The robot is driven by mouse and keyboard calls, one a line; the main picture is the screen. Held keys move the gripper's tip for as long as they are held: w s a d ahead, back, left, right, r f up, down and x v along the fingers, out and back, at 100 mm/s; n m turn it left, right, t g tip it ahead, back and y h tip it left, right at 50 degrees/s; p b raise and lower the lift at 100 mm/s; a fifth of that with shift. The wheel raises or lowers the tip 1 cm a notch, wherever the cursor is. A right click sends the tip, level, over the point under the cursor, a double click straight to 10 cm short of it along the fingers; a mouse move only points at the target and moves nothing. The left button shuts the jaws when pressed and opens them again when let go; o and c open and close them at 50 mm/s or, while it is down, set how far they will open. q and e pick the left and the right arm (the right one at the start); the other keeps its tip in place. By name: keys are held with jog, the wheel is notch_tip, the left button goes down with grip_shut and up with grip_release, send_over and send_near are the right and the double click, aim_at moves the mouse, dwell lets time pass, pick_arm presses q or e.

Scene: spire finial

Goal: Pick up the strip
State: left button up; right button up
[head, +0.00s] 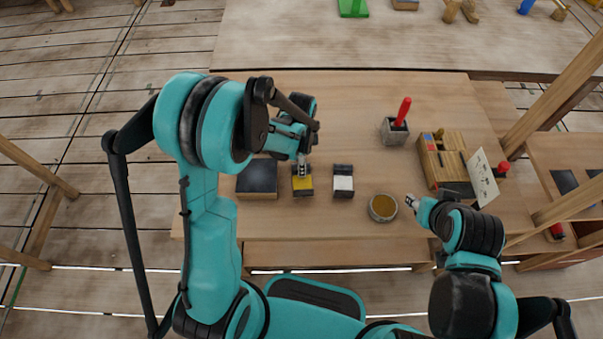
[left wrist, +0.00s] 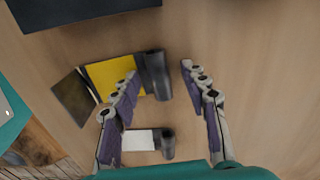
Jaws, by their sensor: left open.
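No piece is marked plainly as the strip. A yellow flat piece (head: 302,184) with dark ends lies on the table; in the left wrist view the yellow piece (left wrist: 108,76) has a dark rounded bar (left wrist: 156,76) along one side. A similar white piece (head: 343,183) lies to its right, and this white piece (left wrist: 140,140) shows low in the left wrist view. My left gripper (head: 302,164) is open and empty above the yellow piece; in the left wrist view its fingers (left wrist: 159,70) straddle the dark bar. My right gripper (head: 410,201) is right of the round tin, its fingers too small to read.
A dark square pad (head: 257,179) lies left of the yellow piece. A round tin (head: 383,207) stands to the right. Farther back are a grey holder (head: 394,131) with a red handle, a wooden box (head: 442,160) and a leaning sheet (head: 482,179). The table's back middle is clear.

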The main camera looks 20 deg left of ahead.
pick_arm(q)
jog(key=shift+r, duration=0.1)
grip_shut()
